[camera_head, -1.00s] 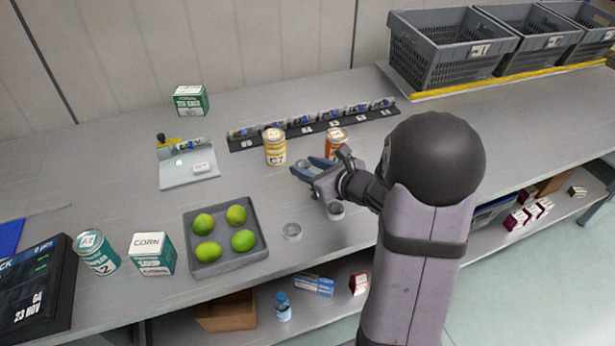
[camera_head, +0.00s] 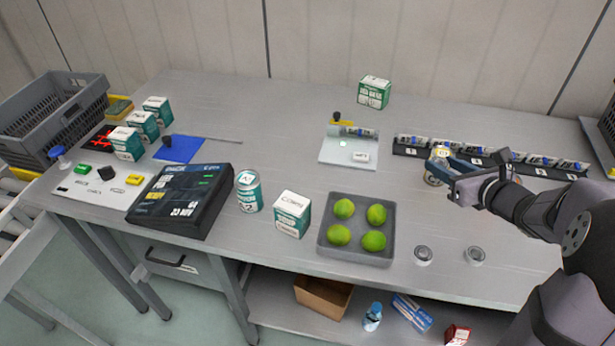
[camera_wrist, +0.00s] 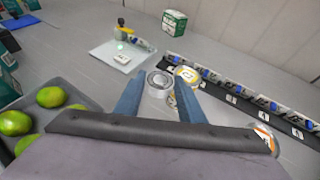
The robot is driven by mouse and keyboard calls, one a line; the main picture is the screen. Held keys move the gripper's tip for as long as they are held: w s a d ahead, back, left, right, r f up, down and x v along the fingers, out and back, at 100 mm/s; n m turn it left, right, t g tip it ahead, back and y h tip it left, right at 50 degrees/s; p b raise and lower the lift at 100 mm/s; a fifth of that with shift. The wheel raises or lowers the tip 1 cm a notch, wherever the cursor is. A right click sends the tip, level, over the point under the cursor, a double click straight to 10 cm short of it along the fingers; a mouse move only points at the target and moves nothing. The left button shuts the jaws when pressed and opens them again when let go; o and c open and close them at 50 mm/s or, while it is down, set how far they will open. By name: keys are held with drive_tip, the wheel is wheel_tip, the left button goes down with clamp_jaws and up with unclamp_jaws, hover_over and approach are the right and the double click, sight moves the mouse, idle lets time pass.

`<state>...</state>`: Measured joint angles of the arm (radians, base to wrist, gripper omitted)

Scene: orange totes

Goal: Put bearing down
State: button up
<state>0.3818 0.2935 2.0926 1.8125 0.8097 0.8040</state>
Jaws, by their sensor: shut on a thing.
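My gripper (camera_head: 449,169) is raised over the table, just in front of the yellow-labelled can (camera_head: 433,178). In the wrist view its two blue fingers (camera_wrist: 159,90) are shut on a silver ring-shaped bearing (camera_wrist: 159,80), held at the fingertips. The yellow-topped can (camera_wrist: 188,74) shows right beside and behind the bearing there. In the head view the held bearing is hard to make out.
A grey tray of limes (camera_head: 328,249) lies left of the metal pieces. A pale plate (camera_head: 338,158) with small items is farther back. A black rack (camera_head: 407,151) of small parts runs behind the can. The table between tray and plate is clear.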

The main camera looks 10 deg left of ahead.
drive_tip(key=w+a+n+g+y, duration=0.2)
drive_tip(key=a, duration=0.6)
drive_tip(key=w+a+n+g+y, duration=0.2)
drive_tip(key=a+n, duration=0.1)
drive_tip(key=a, duration=0.5)
drive_tip(key=n+g+y+b, duration=0.1)
drive_tip(key=n+g+y, duration=0.2)
drive_tip(key=n+g, duration=0.2)
hover_over(301, 180)
drive_tip(key=shift+f+p, duration=0.35)
drive_tip(key=shift+f, duration=5)
drive_tip(key=shift+f, duration=0.15)
drive_tip(key=o, duration=1.1)
